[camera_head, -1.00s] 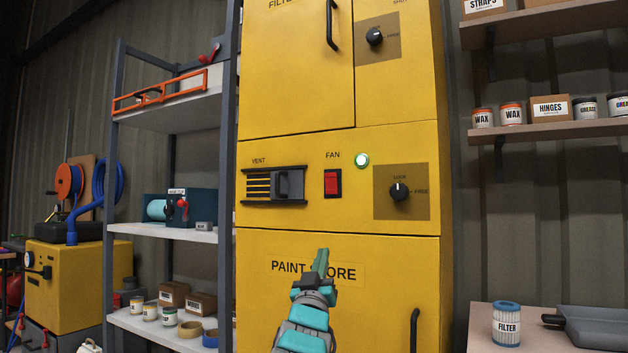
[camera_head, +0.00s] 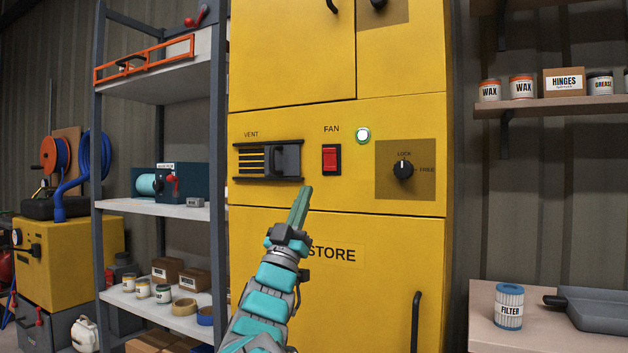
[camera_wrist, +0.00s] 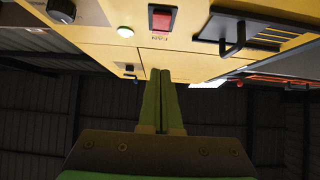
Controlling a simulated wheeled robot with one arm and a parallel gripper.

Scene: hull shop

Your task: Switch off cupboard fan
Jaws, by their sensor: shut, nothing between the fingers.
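The yellow cupboard (camera_head: 330,118) stands in the middle of the head view. Its fan switch (camera_head: 332,159) is a red rocker in a black frame under the word FAN. A green-white lamp (camera_head: 363,135) glows at the switch's upper right. The switch also shows upside down in the wrist view (camera_wrist: 162,18), with the lit lamp (camera_wrist: 125,32) beside it. My gripper (camera_head: 306,190) is shut and empty. Its green fingertips are below and a little left of the switch, apparently apart from it. In the wrist view the closed fingers (camera_wrist: 161,73) point toward the panel.
A vent slider (camera_head: 284,160) is left of the switch, and a LOCK/FREE knob (camera_head: 403,170) is right of it. A black door handle (camera_head: 415,320) stands out at the lower right. Grey shelving (camera_head: 170,206) stands left. A filter (camera_head: 509,306) stands on the right bench.

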